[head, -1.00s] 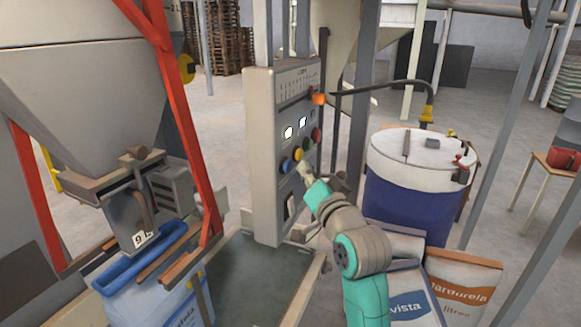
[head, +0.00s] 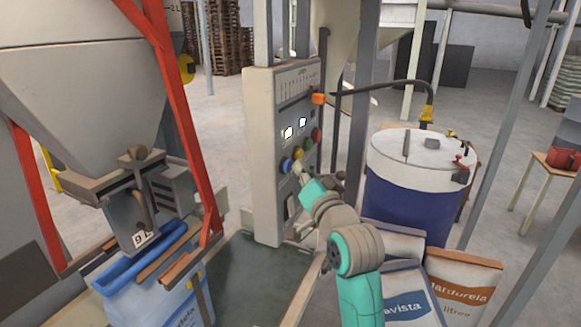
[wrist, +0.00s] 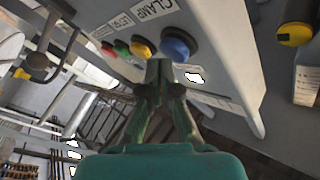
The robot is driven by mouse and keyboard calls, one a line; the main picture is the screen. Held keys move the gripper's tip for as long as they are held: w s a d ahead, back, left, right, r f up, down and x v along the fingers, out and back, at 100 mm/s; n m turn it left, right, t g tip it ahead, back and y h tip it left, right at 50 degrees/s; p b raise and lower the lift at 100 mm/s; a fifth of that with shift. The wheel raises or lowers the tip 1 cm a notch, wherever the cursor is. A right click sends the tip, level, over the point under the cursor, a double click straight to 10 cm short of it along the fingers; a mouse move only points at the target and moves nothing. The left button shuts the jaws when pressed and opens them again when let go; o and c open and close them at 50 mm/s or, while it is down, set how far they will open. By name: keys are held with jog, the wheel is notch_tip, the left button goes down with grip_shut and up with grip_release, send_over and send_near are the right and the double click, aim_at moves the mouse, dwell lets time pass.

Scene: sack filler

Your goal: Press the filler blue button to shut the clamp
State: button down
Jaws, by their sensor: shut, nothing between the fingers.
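The blue button (head: 286,166) is the leftmost of a row of coloured buttons on the grey control panel (head: 262,150). In the wrist view the blue button (wrist: 177,44) sits beside a label reading CLAMP. My gripper (head: 298,170) is shut and empty, with its tips just right of the blue button in the head view. In the wrist view my gripper (wrist: 159,66) has its tips just below and left of the button. I cannot tell whether they touch it. The sack (head: 165,295), with a blue rim, is under the spout between brown bars (head: 160,262).
Yellow (wrist: 142,49), green (wrist: 121,48) and red (wrist: 107,49) buttons sit close beside the blue one. A red frame post (head: 185,125) stands left of the panel. A blue drum (head: 410,200) and paper sacks (head: 462,285) stand to the right, near my arm.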

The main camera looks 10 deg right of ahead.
jog(key=shift+w+a, duration=0.25)
jog(key=shift+a, duration=0.05)
dwell(0.5)
jog(key=shift+s+d, duration=0.55)
jog(key=shift+d, duration=0.2)
jog(key=s+d, duration=0.3)
jog(key=d, duration=0.2)
jog(key=shift+s, duration=0.3)
dwell(0.3)
dwell(0.4)
